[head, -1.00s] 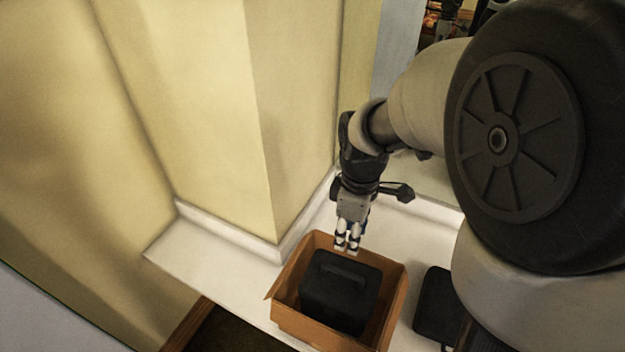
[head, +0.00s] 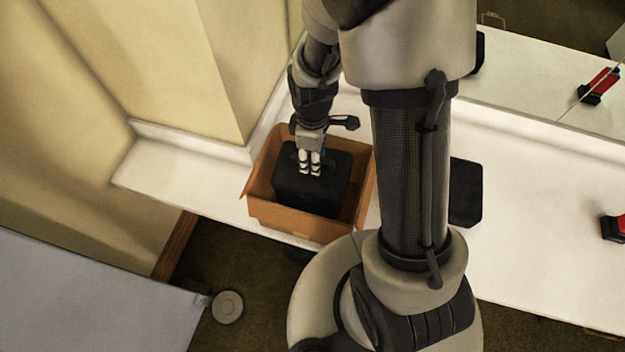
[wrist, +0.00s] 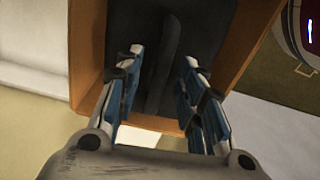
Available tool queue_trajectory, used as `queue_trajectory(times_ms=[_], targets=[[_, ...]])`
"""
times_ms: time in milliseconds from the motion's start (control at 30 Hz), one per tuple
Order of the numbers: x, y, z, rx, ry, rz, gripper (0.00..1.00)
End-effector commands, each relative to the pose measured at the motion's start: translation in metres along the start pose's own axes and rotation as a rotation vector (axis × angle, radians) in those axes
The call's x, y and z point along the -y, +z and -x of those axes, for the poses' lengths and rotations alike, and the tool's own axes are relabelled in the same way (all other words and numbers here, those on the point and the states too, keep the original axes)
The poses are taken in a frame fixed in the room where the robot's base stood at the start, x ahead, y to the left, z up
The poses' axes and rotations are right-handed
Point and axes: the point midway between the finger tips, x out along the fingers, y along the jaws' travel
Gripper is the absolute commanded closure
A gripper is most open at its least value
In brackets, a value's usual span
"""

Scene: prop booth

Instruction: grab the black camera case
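The black camera case (head: 318,197) sits inside an open brown cardboard box (head: 290,222) on a white counter. My gripper (head: 310,173) is over the top of the case, pointing down. In the wrist view my gripper (wrist: 163,58) has its two fingers apart, with the dark raised handle of the case (wrist: 165,65) showing in the gap between them. Neither finger clearly touches the handle. The lower part of the case is hidden by the walls of the box, which also shows in the wrist view (wrist: 88,50).
A flat black item (head: 465,192) lies on the white counter (head: 530,230) right of the box, partly behind my arm. A red and black object (head: 613,228) is at the far right. A yellowish wall (head: 190,70) rises behind and left of the box.

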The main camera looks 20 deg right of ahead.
Motion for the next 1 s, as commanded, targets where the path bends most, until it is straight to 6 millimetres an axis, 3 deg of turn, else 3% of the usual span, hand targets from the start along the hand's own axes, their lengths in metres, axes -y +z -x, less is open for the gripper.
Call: queue_trajectory(times_ms=[100, 367, 900, 1000], targets=[[0.0000, 0.0004, -0.0120, 0.001, -0.001, -0.001, 0.64], [-0.0005, 0.0002, -0.0130, -0.001, 0.001, -0.001, 0.64], [-0.0006, 0.0001, -0.0127, -0.001, 0.001, -0.001, 1.00], [-0.0006, 0.0000, -0.0127, -0.001, 0.001, -0.001, 1.00]])
